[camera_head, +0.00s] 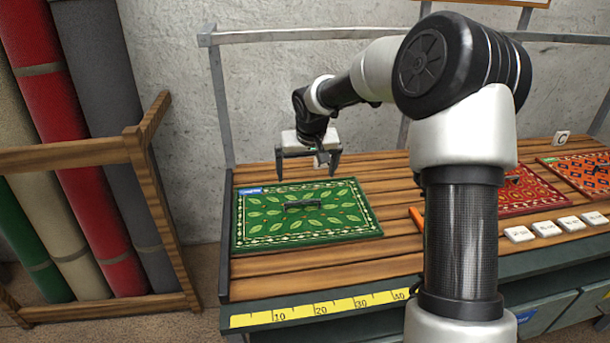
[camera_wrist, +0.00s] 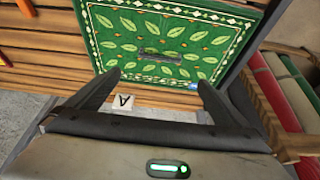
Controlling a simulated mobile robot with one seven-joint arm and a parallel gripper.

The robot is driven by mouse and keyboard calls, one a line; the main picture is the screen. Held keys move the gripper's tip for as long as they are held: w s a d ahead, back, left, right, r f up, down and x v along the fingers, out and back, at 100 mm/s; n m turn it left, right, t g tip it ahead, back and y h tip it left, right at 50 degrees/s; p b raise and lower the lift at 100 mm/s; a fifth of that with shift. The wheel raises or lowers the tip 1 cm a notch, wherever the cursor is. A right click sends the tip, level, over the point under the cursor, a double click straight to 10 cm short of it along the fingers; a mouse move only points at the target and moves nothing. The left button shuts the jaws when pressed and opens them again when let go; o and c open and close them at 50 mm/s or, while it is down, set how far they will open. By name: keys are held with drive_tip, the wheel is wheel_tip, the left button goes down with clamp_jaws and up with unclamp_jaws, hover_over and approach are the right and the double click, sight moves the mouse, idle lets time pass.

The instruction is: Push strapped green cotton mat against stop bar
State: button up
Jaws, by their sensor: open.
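The green mat (camera_head: 262,226) lies flat at the left end of the slatted bench, with a leaf pattern and a blue tag at its back left corner. A dark strap handle (camera_head: 302,204) sits at its middle; it also shows in the wrist view (camera_wrist: 160,55). A dark bar (camera_head: 225,245) along the bench's left end, apparently the stop bar, runs close beside the mat; I cannot tell whether they touch. My gripper (camera_head: 307,176) is open and empty, pointing down above the bench near the mat's back edge. In the wrist view my fingers (camera_wrist: 160,82) frame that edge.
A yellow ruler (camera_head: 325,307) runs along the front edge. A wooden rack (camera_head: 150,190) with rolled rugs stands left. A card marked A (camera_wrist: 123,103) is behind the mat.

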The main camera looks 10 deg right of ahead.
sight(303, 202)
drive_tip(key=x, duration=1.7)
drive_tip(key=shift+f, duration=0.25)
drive_tip(key=c, duration=0.8)
drive_tip(key=o, duration=0.8)
drive_tip(key=v, duration=1.7)
drive_tip(key=shift+r, duration=0.25)
drive_tip(key=shift+r, duration=0.1)
